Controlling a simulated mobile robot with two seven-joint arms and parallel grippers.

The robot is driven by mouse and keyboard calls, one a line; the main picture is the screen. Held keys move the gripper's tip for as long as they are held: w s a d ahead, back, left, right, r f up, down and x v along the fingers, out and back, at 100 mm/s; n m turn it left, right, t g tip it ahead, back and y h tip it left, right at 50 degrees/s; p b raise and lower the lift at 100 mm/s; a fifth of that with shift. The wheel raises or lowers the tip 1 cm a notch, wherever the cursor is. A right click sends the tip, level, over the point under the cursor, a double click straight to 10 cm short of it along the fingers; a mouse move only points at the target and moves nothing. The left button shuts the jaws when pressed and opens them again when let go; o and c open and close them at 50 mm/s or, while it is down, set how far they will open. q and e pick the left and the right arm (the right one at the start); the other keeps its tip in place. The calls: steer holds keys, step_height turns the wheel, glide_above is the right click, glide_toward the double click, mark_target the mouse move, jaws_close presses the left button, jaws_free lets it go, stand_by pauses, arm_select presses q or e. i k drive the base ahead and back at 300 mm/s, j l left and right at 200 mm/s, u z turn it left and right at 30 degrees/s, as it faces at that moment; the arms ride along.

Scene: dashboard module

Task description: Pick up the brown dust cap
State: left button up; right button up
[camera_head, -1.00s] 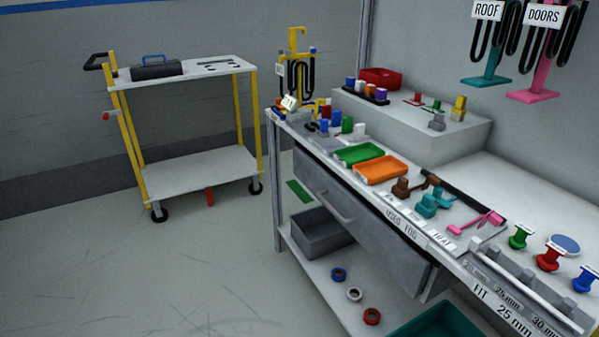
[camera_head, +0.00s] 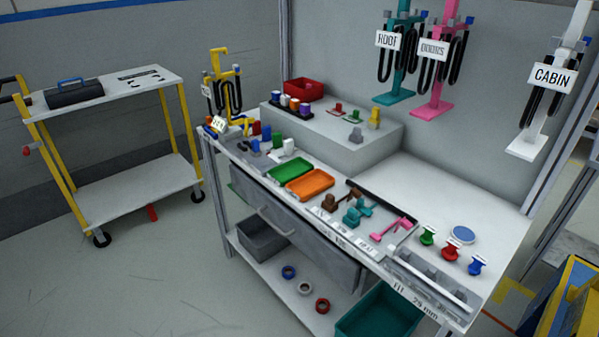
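A brown piece (camera_head: 330,202) stands on the workbench (camera_head: 440,192), just right of the orange tray (camera_head: 310,184). A smaller brown part (camera_head: 354,194) is right beside it. I cannot tell at this size which brown part is the dust cap. A teal piece (camera_head: 353,214) and a pink piece (camera_head: 393,228) of similar kind are to the right in the same row. Neither of my grippers is in view.
A green tray (camera_head: 284,165) is left of the orange one. Red, green and blue knobs (camera_head: 451,249) stand near the bench's right end. A raised grey block (camera_head: 330,135) is behind. A cart (camera_head: 110,150) stands at left; open floor (camera_head: 150,275) is in front.

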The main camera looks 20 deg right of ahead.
mark_target(329, 204)
steer(key=i+j, duration=0.75)
steer(key=i+j+z, duration=0.4)
steer(key=j, duration=0.2)
